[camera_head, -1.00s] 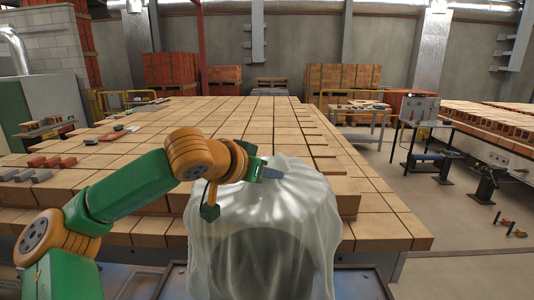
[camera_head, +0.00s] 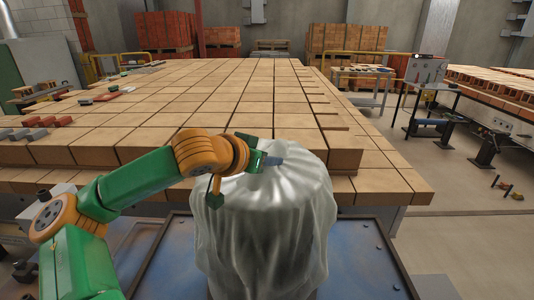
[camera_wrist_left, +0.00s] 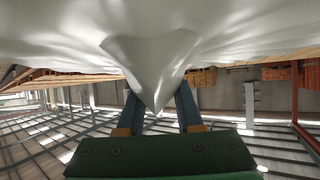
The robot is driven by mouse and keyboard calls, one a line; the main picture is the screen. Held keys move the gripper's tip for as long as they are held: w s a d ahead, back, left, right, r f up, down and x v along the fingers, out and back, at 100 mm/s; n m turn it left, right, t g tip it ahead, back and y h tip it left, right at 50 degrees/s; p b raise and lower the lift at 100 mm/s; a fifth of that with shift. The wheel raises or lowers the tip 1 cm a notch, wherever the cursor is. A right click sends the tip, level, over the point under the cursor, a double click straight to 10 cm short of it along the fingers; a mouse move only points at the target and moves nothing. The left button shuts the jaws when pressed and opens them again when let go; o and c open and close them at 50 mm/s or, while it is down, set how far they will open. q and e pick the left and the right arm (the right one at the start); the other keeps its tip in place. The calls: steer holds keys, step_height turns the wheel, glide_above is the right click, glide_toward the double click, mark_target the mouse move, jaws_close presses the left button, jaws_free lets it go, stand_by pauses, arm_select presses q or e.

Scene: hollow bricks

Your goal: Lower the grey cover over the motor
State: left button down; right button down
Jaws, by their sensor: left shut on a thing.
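The grey cover (camera_head: 265,225) is a pale, translucent sheet in the head view. It drapes in folds over a rounded, drum-like shape on a blue metal base. The motor is hidden under it and cannot be made out. My left gripper (camera_head: 272,161) is at the top of the cover, shut on a pinch of it. In the left wrist view the pinched cloth (camera_wrist_left: 152,68) hangs to a point between the two fingers (camera_wrist_left: 158,112). My right gripper is not in view.
The blue base plate (camera_head: 365,262) with a raised, bolted rim lies around the cover's foot. Behind it a wide bed of tan hollow bricks (camera_head: 230,95) fills the middle. Small red and grey pieces (camera_head: 40,125) lie on its left.

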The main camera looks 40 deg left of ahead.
mark_target(251, 183)
arm_select(q)
step_height(251, 183, down, 6)
steer(key=b, duration=0.3)
steer(key=shift+b, duration=0.3)
steer(key=shift+c, duration=2.4)
jaws_free()
steer(key=shift+s, duration=0.1)
steer(key=b+v, duration=0.1)
steer(key=v, duration=0.6)
steer(key=shift+s+r, duration=0.1)
